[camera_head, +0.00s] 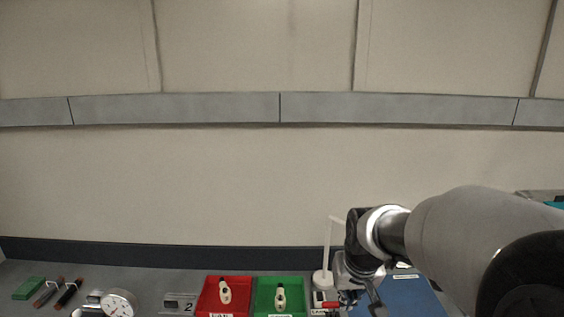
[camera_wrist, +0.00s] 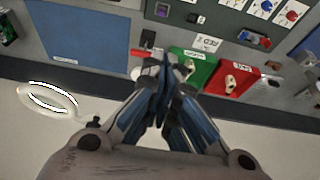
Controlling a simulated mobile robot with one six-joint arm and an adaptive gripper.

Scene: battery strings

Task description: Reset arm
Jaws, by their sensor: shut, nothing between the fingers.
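My gripper (camera_wrist: 170,75) is shut and empty in the wrist view, its fingertips together above the back part of the bench. In the head view my gripper (camera_head: 357,285) hangs at the lower right, left of the blue mat (camera_head: 405,298), and its tips are hard to make out. My arm reaches in from the right edge.
A red tray (camera_head: 207,300) and a green tray (camera_head: 262,298) each hold a pale object. A white lamp (camera_head: 325,255) stands just left of my gripper. A round gauge (camera_head: 118,303) and a green block (camera_head: 28,288) lie left. The wall rises behind.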

